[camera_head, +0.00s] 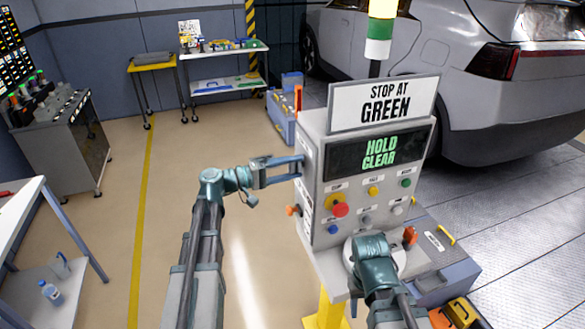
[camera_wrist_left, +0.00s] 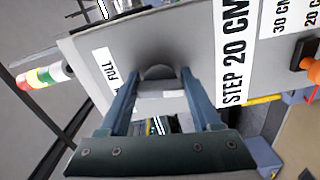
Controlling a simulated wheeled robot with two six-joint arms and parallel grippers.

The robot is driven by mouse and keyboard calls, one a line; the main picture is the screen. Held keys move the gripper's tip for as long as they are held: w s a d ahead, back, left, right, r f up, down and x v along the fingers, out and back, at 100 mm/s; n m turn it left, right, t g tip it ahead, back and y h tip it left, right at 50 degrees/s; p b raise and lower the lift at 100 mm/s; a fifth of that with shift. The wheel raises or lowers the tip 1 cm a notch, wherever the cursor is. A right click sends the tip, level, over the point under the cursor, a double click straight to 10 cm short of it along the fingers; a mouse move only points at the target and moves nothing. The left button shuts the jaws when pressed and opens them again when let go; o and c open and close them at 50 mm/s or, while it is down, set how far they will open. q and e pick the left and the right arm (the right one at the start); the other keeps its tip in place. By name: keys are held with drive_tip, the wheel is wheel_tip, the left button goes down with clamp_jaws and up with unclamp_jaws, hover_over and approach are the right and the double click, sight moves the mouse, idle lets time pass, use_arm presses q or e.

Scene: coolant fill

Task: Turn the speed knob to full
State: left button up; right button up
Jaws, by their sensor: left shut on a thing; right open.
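The grey control console (camera_head: 312,190) stands right of centre, with a display reading "HOLD CLEAR". My left gripper (camera_head: 298,166) reaches its left side face from the left. In the left wrist view, the fingers of my left gripper (camera_wrist_left: 160,78) sit on both sides of a dark rounded knob (camera_wrist_left: 159,71) on that face and are shut on it. A "FULL" label (camera_wrist_left: 104,66) is beside the knob.
A red button (camera_head: 340,209) and several other buttons are on the console front. In the wrist view, an orange knob (camera_wrist_left: 311,66) is on the side face, right of "STEP 20 CM".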

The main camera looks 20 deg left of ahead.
use_arm(q)
drive_tip(key=m, duration=0.3)
drive_tip(key=shift+f+m, duration=0.15)
drive_tip(key=shift+m, duration=0.15)
drive_tip(key=shift+f+m, duration=0.1)
drive_tip(key=shift+m, duration=1.6)
drive_tip(key=o, duration=1.4)
drive_tip(key=shift+a, duration=0.15)
drive_tip(key=v, duration=1.3)
drive_tip(key=shift+s+a, duration=0.25)
